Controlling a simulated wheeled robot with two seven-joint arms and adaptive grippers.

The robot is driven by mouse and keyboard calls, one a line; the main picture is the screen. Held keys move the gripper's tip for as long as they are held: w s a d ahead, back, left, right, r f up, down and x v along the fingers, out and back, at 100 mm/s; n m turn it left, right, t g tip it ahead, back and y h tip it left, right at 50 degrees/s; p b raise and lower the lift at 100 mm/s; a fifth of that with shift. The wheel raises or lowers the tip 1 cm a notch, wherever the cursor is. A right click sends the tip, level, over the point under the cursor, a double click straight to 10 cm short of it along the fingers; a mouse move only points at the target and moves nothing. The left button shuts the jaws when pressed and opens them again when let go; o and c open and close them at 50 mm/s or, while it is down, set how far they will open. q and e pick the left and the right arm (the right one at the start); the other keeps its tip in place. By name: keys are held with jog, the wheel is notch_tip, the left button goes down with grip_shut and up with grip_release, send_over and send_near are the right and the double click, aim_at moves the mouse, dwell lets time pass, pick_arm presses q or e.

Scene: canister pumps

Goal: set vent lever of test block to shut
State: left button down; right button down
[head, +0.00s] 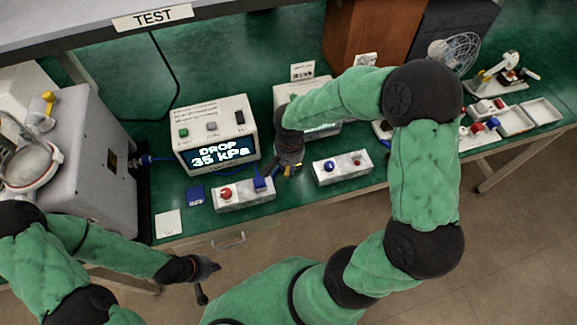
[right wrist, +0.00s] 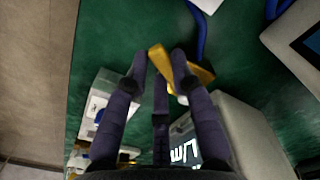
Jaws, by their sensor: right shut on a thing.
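The test block (head: 243,199), a pale block under the TEST side of the bench, carries a red knob (head: 226,192) and a blue lever (head: 262,183). I cannot tell which is the vent lever, nor its setting. My right gripper (head: 290,168) is to the right of the block, apart from it, pointing down. It is shut on a yellow piece (right wrist: 160,62), which shows between its fingers in the right wrist view. My left gripper (head: 207,281) hangs in front of the bench edge, fingers apart and empty.
A display unit (head: 218,135) reading DROP 35 kPa stands behind the test block. A blue square (head: 194,195) and a white card (head: 168,223) lie left. My right arm hides part of the bench.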

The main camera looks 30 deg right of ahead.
jog(key=n, duration=0.1)
jog(key=s+d+n+p, duration=0.1)
jog(key=n, duration=0.1)
jog(key=shift+d+n, duration=0.3)
jog(key=d+n+p, duration=0.1)
jog(key=n, duration=0.1)
jog(key=shift+d+r+n, duration=0.1)
jog(key=shift+d+n, duration=0.05)
jog(key=shift+n, duration=0.15)
jog(key=n+p, duration=0.1)
jog(key=d+n+p, duration=0.1)
jog(key=n, duration=0.1)
jog(key=shift+d, duration=0.25)
jog(key=shift+w+d+n+p, duration=0.15)
jog(key=shift+d+n+p, duration=0.3)
jog(key=shift+n, duration=0.65)
jog(key=c, duration=1)
grip_release()
jog(key=shift+c, duration=0.2)
